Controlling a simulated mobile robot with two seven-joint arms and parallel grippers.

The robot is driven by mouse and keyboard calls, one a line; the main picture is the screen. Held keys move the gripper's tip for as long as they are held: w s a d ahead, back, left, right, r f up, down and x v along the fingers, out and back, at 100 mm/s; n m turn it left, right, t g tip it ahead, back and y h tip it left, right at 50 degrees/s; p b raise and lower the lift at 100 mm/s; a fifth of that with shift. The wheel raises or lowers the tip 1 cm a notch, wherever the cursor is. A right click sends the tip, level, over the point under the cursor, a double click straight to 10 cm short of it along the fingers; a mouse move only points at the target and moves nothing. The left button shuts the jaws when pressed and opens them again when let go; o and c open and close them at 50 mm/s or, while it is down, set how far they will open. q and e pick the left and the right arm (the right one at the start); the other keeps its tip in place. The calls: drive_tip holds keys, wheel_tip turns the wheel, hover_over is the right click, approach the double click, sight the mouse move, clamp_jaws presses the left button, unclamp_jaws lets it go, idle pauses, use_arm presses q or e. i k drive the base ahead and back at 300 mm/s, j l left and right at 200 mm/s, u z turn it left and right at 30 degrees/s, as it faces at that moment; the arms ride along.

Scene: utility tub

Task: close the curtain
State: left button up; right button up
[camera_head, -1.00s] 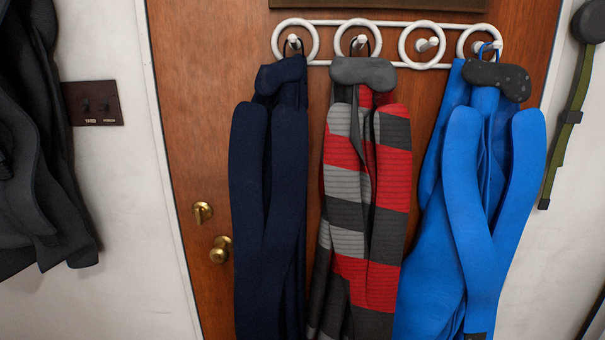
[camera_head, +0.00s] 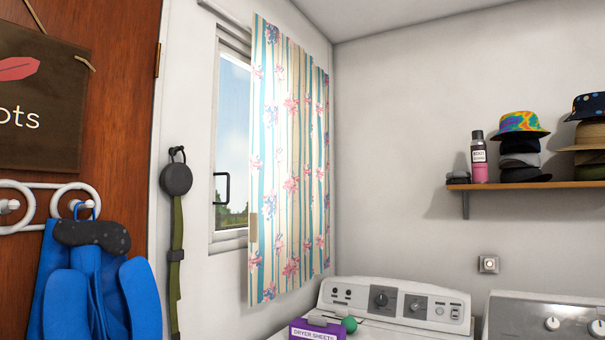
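A floral striped curtain (camera_head: 290,165) in white, blue, yellow and pink hangs on the wall near the room's corner. It covers the right part of the window (camera_head: 232,140). The window's left strip is uncovered and shows sky, trees and a dark handle. A small tan piece (camera_head: 253,231) shows at the curtain's lower left edge. Neither of my grippers is in view.
A wooden door (camera_head: 120,120) with a blue garment (camera_head: 100,290) on a white rack stands at left. A leash (camera_head: 176,240) hangs beside the window. A washer or dryer (camera_head: 395,305) with a purple dryer-sheets box (camera_head: 316,329) stands below right. A shelf (camera_head: 530,185) holds hats.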

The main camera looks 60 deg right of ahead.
sight(281, 248)
drive_tip(key=z, duration=1.85)
